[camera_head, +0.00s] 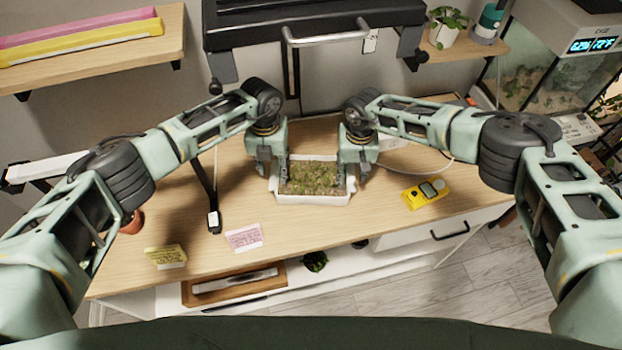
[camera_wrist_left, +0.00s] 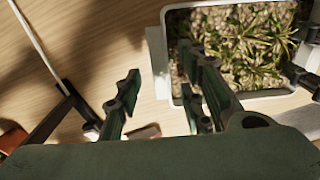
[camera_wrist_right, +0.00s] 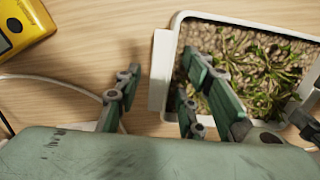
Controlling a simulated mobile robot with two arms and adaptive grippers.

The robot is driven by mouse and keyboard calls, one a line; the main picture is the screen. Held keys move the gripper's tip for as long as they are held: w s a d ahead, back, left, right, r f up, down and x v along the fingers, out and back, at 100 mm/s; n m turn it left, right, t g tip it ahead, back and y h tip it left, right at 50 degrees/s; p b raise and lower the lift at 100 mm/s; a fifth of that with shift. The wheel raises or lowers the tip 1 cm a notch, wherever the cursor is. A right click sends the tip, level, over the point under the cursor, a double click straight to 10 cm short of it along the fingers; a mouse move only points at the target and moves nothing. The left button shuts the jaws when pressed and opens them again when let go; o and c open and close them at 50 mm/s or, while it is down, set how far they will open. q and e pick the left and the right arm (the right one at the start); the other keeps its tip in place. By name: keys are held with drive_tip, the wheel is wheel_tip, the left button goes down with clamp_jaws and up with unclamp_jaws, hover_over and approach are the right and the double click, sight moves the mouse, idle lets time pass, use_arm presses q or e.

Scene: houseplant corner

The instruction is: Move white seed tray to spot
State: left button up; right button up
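The white seed tray (camera_head: 312,200), full of soil and small green seedlings, sits on the wooden tabletop, with a ledge at each end. My left gripper (camera_head: 268,168) is at its left end and my right gripper (camera_head: 357,168) at its right end. In the left wrist view, the left fingers (camera_wrist_left: 160,92) are spread apart, one outside the tray's end and one over its soil. In the right wrist view, the right fingers (camera_wrist_right: 160,90) straddle the other end the same way. Finger contact with the tray cannot be told. I cannot make out a marked spot.
A yellow meter (camera_head: 426,193) lies right of the tray, near a white cable (camera_head: 425,168). A pink note (camera_head: 244,237) and a yellow note (camera_head: 166,257) are at the front left. A black stand (camera_head: 207,190) rises left of the tray. Bare wood lies in front of the tray.

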use_arm(q)
wheel_tip(320, 180, up, 5)
drive_tip(key=shift+f, duration=0.1)
use_arm(e)
drive_tip(key=shift+r, duration=0.35)
wheel_tip(320, 180, up, 7)
drive_tip(key=shift+f, duration=0.1)
idle(0.4)
